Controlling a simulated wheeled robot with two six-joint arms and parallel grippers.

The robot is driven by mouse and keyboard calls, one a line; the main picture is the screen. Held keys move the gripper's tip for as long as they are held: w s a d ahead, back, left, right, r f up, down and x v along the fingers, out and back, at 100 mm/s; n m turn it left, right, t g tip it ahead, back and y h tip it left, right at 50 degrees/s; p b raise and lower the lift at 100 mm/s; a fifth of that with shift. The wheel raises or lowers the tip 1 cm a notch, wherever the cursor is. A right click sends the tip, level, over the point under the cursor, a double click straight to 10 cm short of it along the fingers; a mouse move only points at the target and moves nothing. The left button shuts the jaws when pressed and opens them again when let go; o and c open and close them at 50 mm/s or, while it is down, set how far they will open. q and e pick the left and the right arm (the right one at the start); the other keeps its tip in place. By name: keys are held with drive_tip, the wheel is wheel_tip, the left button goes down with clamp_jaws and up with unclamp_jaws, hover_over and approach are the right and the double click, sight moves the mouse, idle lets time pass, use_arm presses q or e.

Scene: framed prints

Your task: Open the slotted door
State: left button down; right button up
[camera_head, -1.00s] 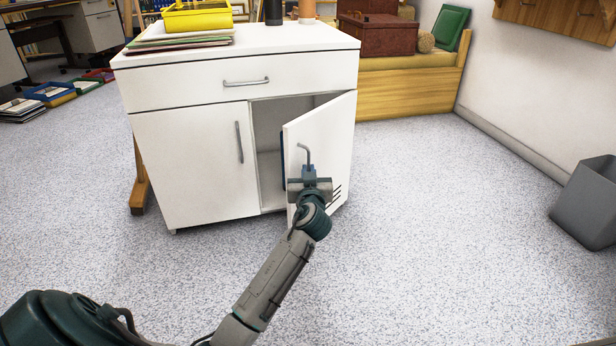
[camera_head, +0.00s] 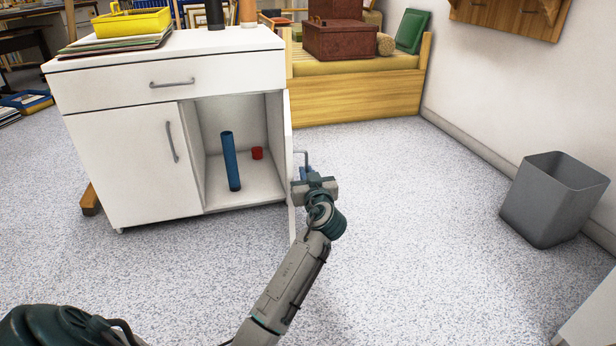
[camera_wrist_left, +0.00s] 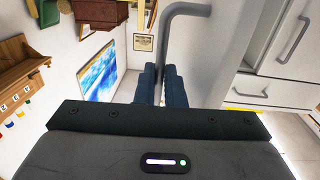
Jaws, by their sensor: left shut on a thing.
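The slotted door (camera_head: 288,140) of the white cabinet (camera_head: 140,165) stands swung wide and shows nearly edge-on in the head view. Its slots are not visible from this angle. My left gripper (camera_head: 306,174) is at the door's outer face, shut on the bar handle (camera_head: 302,153). In the left wrist view the grey handle (camera_wrist_left: 168,40) runs down between the two blue fingers (camera_wrist_left: 160,85). Inside the open compartment a blue cylinder (camera_head: 231,160) stands upright, with a small red object (camera_head: 257,153) behind it to the right. My right gripper is not in view.
The cabinet's left door is closed, and so is the drawer (camera_head: 170,78) above. A yellow tray (camera_head: 132,22) and folders sit on top. A grey bin (camera_head: 553,200) stands at the right. A wooden bench (camera_head: 355,95) is behind. Floor right of the door is clear.

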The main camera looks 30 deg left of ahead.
use_arm(q)
drive_tip(key=shift+w+d+r, duration=0.1)
drive_tip(key=shift+w+r, duration=0.05)
drive_tip(key=shift+w, duration=0.15)
drive_tip(key=c, duration=1.5)
unclamp_jaws()
drive_tip(key=shift+c, duration=0.2)
